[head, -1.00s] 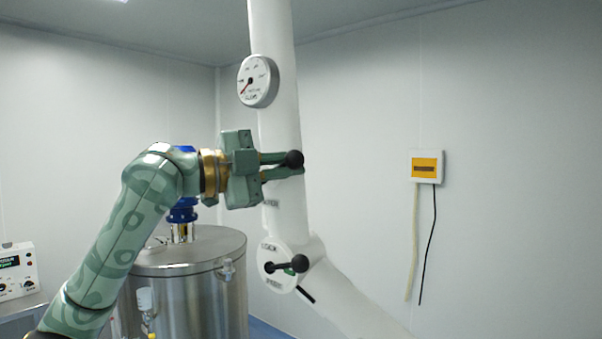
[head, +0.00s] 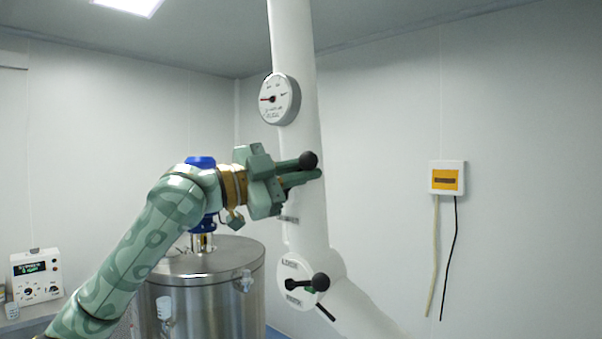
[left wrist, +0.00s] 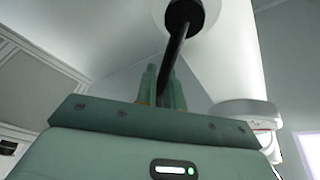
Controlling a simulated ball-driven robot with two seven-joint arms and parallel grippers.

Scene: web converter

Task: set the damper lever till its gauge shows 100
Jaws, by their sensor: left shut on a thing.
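A round white gauge (head: 279,99) sits on the white pipe, its red needle pointing roughly left; its numbers are too small to read. Below it, a lever with a black ball knob (head: 308,160) stands out from the pipe. My left gripper (head: 300,170) is shut on this lever, its fingers covering most of the rod. In the left wrist view the dark rod (left wrist: 177,55) runs between the fingers (left wrist: 160,85) up to the black knob (left wrist: 185,14). My right gripper is not in view.
A second lever with a black knob (head: 320,281) sits on a labelled round plate lower on the pipe (head: 305,215). A steel tank (head: 210,300) stands below my left arm. A control box (head: 37,275) is at the far left. A wall box (head: 447,178) hangs at right.

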